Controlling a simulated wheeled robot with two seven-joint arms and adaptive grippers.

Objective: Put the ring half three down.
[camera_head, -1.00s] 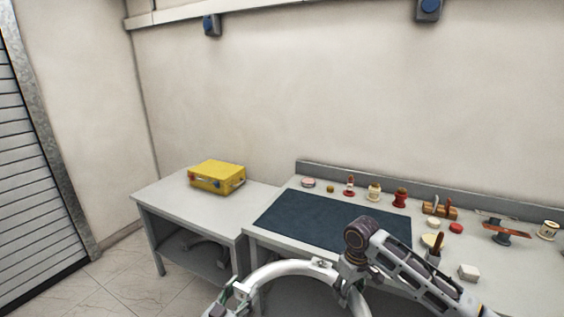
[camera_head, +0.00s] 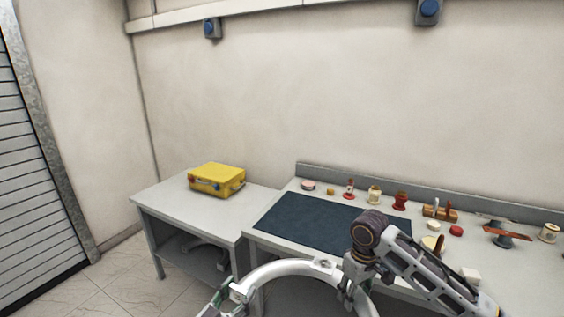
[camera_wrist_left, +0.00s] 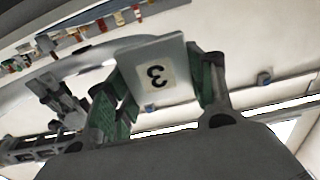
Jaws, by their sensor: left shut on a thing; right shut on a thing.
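The ring half three (camera_head: 277,270) is a pale arc held in front of the benches at the bottom of the head view. My left gripper (camera_head: 226,296) is shut on its left end. In the left wrist view, a white end block marked "3" (camera_wrist_left: 154,76) sits between the green fingers of my left gripper (camera_wrist_left: 158,88). My right gripper (camera_head: 349,290) is shut on the arc further right; it also shows in the left wrist view (camera_wrist_left: 66,108). The lower part of the ring half is cut off by the head view's edge.
A dark mat (camera_head: 310,222) on the right bench is bare. Small parts, including a red spool (camera_head: 400,201), stand behind and right of it. A yellow case (camera_head: 217,180) sits on the left table (camera_head: 172,205), whose front is clear. A dark curved thing lies on its lower shelf.

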